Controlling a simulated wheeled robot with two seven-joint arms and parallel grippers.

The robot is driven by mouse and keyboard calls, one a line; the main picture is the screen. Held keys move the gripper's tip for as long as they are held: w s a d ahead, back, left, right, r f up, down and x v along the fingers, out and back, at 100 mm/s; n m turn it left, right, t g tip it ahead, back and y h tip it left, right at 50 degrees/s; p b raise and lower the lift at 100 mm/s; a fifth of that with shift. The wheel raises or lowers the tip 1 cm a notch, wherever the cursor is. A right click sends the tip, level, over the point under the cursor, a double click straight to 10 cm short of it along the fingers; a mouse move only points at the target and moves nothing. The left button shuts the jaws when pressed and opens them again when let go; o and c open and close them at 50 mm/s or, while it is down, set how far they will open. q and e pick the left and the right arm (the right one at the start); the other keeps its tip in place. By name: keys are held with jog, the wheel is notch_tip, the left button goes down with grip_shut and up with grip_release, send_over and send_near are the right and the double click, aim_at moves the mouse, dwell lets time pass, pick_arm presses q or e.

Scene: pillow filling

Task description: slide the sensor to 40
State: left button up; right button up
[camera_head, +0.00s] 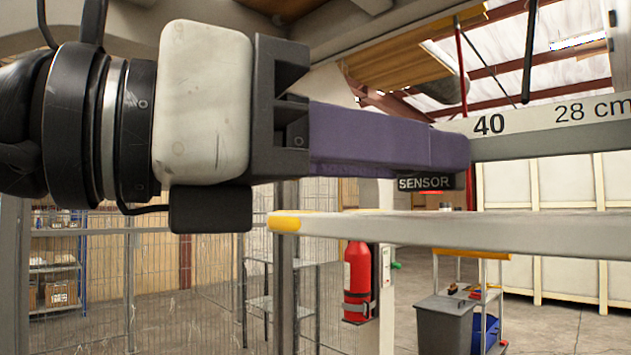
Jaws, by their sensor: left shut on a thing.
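The sensor (426,183) is a small dark block with a white "SENSOR" label, partly hidden behind the purple fingers of my left gripper (455,152). My left gripper comes in from the left and is shut on the sensor, its fingertips at the left end of the scale rail. The scale (545,116) is a pale strip with "40" (489,124) and "28 cm" printed on it. The "40" mark is just right of the fingertips, and the sensor's label sits below and left of it. My right gripper is out of view.
A grey horizontal bar (400,229) with a yellow end runs below the sensor. Behind are a wire fence (190,270), a red fire extinguisher (357,280), a cart with a grey bin (444,325), and pale wall panels (560,270). The space between rail and bar is open.

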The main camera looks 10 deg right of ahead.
pick_arm(q)
jog(key=shift+s+d+f+b, duration=0.1)
jog(key=shift+s+d+b, duration=0.25)
jog(key=shift+s+d, duration=0.4)
jog(key=shift+s+d+b, duration=0.3)
jog(key=shift+s+d, duration=0.15)
jog(key=shift+s, duration=0.5)
jog(key=o, duration=0.7)
jog(key=shift+a, duration=0.1)
jog(key=shift+b+v, duration=1.5)
jog(key=shift+v, duration=2.95)
